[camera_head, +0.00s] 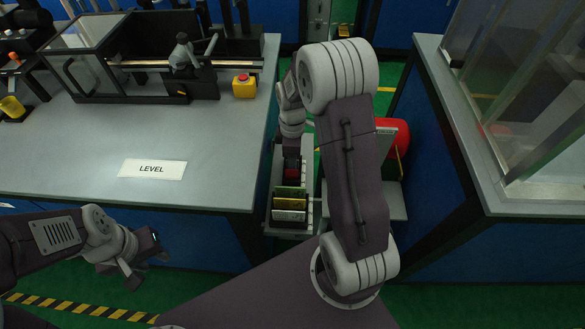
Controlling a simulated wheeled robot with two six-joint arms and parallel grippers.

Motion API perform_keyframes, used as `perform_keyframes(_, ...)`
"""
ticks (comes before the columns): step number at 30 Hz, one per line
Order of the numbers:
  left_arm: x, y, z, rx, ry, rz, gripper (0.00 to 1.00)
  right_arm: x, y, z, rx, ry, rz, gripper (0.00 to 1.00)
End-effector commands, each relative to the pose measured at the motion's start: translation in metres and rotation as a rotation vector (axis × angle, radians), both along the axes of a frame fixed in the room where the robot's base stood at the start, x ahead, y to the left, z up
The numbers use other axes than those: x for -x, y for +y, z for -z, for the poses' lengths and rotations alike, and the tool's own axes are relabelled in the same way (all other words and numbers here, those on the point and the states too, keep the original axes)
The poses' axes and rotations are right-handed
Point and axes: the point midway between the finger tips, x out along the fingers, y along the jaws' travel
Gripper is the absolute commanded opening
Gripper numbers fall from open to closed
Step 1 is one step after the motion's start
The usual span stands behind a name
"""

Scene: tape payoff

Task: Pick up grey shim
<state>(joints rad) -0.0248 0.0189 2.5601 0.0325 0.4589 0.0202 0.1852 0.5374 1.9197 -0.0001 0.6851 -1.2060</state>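I cannot pick out a grey shim for certain. A dark holder (289,221) with yellow and green slabs stands on a low grey surface between the benches. My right gripper (291,172) reaches down just behind this holder, near a dark red part. Its fingertips are too small and dark to tell whether they are open, shut or holding something. My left gripper (146,270) is at the lower left, in front of the left bench and away from the holder. Its fingers look spread, with nothing seen between them.
The left bench (60,160) bears a LEVEL plate (152,169), a machine and a yellow box with a red button (244,87). A red object (398,138) stands behind my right arm. The right bench (440,105) carries clear panels. Green floor shows between.

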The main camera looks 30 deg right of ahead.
Motion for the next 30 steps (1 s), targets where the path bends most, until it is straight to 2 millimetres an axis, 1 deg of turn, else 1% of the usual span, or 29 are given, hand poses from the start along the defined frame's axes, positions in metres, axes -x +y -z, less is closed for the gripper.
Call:
perform_keyframes(1,0.000,0.000,0.004,0.000,0.000,0.000,0.36,0.000,0.000,0.007,-0.001,0.001,0.000,0.29)
perform_keyframes(2,0.000,0.000,0.004,0.000,0.000,0.000,0.36,0.000,0.000,0.009,-0.001,0.001,0.000,0.29)
perform_keyframes(8,0.000,0.000,0.003,0.000,0.000,0.000,0.36,0.000,0.000,0.009,0.001,-0.001,0.000,0.29)
perform_keyframes(9,0.000,0.000,0.003,0.000,0.000,0.000,0.36,0.000,0.000,0.009,0.001,-0.001,0.000,0.27)
perform_keyframes(11,0.000,0.000,0.003,0.000,0.000,0.000,0.36,0.000,0.000,0.009,0.001,-0.001,0.000,0.10)
perform_keyframes(12,0.000,0.000,0.003,0.000,0.000,0.000,0.36,0.000,0.000,0.009,0.001,-0.001,0.000,0.00)
perform_keyframes(24,0.000,0.000,0.002,0.000,0.000,0.000,0.36,0.000,0.000,0.007,0.001,-0.001,0.000,0.00)
perform_keyframes(26,0.000,0.000,0.000,0.000,0.000,0.000,0.36,0.000,0.000,0.004,0.000,-0.001,0.000,0.00)
perform_keyframes(29,0.000,0.000,-0.005,0.000,0.000,0.000,0.36,-0.001,0.000,-0.008,0.001,-0.003,0.000,0.00)
perform_keyframes(30,0.000,0.000,-0.008,0.000,0.000,0.000,0.36,-0.001,0.000,-0.014,0.001,-0.003,0.000,0.00)
